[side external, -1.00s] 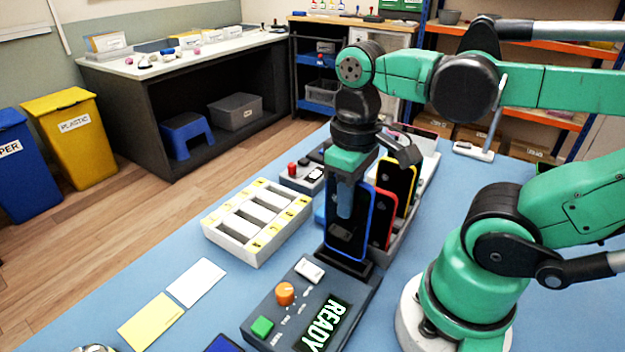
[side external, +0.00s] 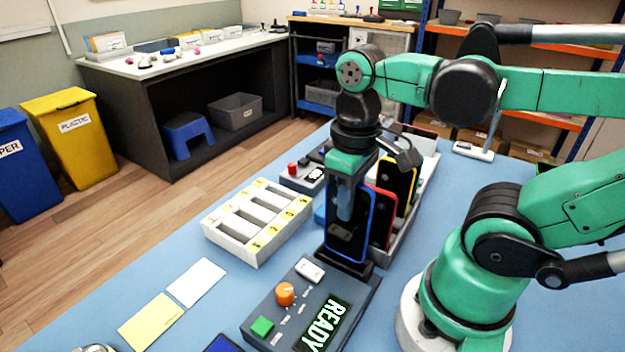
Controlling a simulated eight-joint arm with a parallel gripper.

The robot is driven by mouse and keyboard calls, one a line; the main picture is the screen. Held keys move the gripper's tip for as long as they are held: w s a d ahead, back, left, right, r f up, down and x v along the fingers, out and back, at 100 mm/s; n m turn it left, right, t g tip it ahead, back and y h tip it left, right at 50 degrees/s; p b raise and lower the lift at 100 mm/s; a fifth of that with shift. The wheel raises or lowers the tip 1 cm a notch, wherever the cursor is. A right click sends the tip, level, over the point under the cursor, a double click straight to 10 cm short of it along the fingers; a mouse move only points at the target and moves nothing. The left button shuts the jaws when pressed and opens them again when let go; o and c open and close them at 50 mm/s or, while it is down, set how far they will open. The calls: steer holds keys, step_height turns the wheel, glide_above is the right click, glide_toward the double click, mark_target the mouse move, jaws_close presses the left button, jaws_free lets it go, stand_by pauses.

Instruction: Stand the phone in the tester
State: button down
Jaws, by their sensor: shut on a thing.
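A phone with a blue edge (side external: 350,236) stands upright at the back end of the dark tester (side external: 314,300). Its lower end is at the tester's slot; I cannot tell how deep it sits. My gripper (side external: 345,205) points down and is shut on the upper part of this phone. The tester has a screen that reads READY, an orange knob, a green button and a white switch. A red-edged phone (side external: 382,215) and a yellow-edged phone (side external: 403,185) stand behind it in a grey rack (side external: 412,208).
A white tray with several compartments (side external: 258,222) lies left of the tester. A yellow card (side external: 152,319) and a white card (side external: 196,282) lie flat on the blue mat. A small box with a red button (side external: 300,176) stands behind the tray.

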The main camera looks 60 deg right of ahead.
steer(key=shift+f, duration=0.1)
steer(key=shift+f, duration=0.7)
steer(key=shift+f, duration=0.1)
steer(key=shift+f, duration=0.4)
steer(key=shift+f, duration=0.2)
stand_by(0.4)
steer(key=shift+f, duration=0.3)
